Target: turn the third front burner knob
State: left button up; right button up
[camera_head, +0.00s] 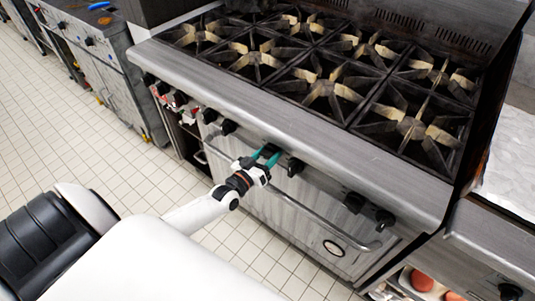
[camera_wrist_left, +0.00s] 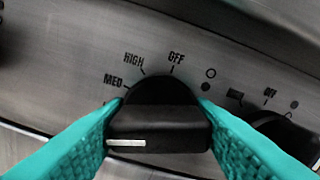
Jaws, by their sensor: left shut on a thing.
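In the left wrist view a black burner knob (camera_wrist_left: 158,122) sits on the steel front panel, with OFF, HIGH and MED printed around it. Its white pointer line is at the lower left of its face, below MED. My left gripper (camera_wrist_left: 155,135) has its teal fingers on both sides of this knob, closed on it. In the head view my left gripper (camera_head: 267,155) is at the stove's front panel and largely hides the held knob. Another black knob (camera_head: 293,167) is just right of it. My right gripper is not in view.
More knobs line the panel, two on the right (camera_head: 354,202) and several on the left (camera_head: 228,127). An oven door handle (camera_head: 310,218) runs below the gripper. Burner grates (camera_head: 325,90) cover the stove top. The tiled floor (camera_head: 110,165) is clear at left.

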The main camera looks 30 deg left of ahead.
pick_arm(q)
jog(key=m+p, duration=0.1)
jog(key=m, duration=0.4)
jog(key=m+p, duration=0.1)
jog(key=m, duration=0.4)
jog(key=shift+m, duration=0.3)
jog(key=m, duration=0.2)
jog(key=shift+m, duration=0.4)
jog(key=m, duration=0.2)
jog(key=shift+f+m+b, duration=0.1)
jog(key=shift+m+b, duration=0.3)
jog(key=m+b, duration=0.1)
jog(key=m, duration=0.3)
jog(key=shift+m+b, duration=0.35)
jog(key=shift+m, duration=0.35)
jog(key=o, duration=0.9)
